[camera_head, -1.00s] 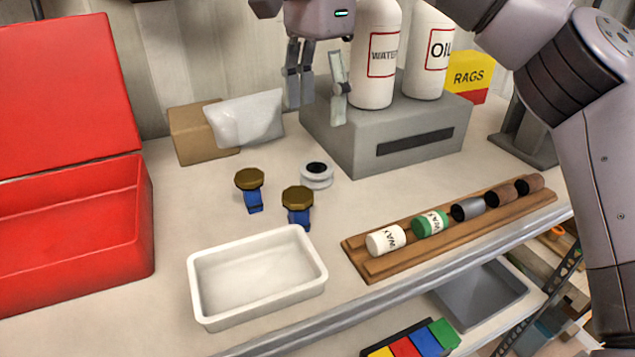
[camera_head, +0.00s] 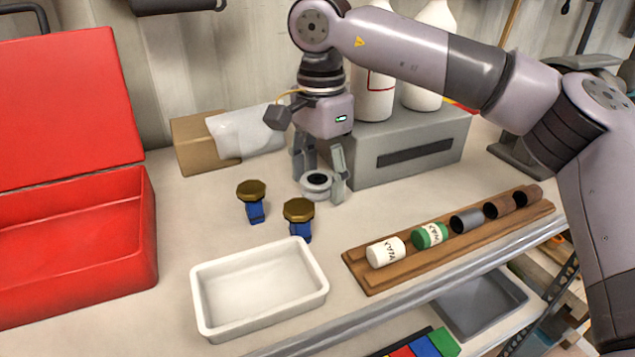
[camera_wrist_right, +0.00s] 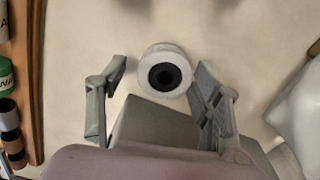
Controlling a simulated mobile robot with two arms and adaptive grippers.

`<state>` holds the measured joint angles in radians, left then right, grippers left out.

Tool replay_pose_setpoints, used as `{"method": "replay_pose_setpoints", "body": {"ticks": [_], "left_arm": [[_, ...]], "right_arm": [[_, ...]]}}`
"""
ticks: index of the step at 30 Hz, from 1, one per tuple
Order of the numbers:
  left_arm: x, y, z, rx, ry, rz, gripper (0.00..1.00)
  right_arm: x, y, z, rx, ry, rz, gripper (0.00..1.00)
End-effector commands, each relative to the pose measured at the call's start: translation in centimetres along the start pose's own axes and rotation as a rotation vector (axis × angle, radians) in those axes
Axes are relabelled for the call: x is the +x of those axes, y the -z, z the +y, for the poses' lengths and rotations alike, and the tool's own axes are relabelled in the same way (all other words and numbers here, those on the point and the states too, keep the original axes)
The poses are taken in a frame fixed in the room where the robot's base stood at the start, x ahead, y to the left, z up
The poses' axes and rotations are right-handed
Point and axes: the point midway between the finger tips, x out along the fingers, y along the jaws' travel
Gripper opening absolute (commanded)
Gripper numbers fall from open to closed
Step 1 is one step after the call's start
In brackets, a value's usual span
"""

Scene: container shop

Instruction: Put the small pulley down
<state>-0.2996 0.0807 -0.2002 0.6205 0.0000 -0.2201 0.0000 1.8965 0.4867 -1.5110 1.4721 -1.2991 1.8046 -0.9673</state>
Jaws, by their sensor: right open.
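The small pulley (camera_head: 316,181), a pale grey wheel with a dark centre, rests on the bench top in front of the grey box. It also shows in the right wrist view (camera_wrist_right: 165,72), just beyond the fingers and nearer the right-hand one. My right gripper (camera_head: 321,186) is lowered over it with its fingers open, one on either side in the head view. Whether a finger touches the pulley I cannot tell. The right gripper shows in the wrist view (camera_wrist_right: 155,95) with a wide gap between its fingers. My left gripper is not in view.
Two brass-topped blue pieces (camera_head: 251,196) (camera_head: 299,215) stand left of the pulley. A white tray (camera_head: 316,296) is at the front, a wooden rack (camera_head: 372,289) with several cylinders at right. The grey box (camera_head: 365,172) stands close behind the gripper, a red case (camera_head: 100,290) at left.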

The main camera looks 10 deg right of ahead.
Motion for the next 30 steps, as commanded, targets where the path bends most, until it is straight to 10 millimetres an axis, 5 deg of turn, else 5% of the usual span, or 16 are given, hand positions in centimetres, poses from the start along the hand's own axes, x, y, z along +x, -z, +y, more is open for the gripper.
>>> {"method": "replay_pose_setpoints", "body": {"ticks": [25,30], "left_arm": [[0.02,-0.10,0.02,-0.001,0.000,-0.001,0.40],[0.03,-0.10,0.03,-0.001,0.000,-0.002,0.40]], "right_arm": [[-0.06,0.00,-0.02,0.000,0.000,0.000,0.09],[-0.10,0.00,-0.02,0.000,0.001,0.000,0.08]]}}
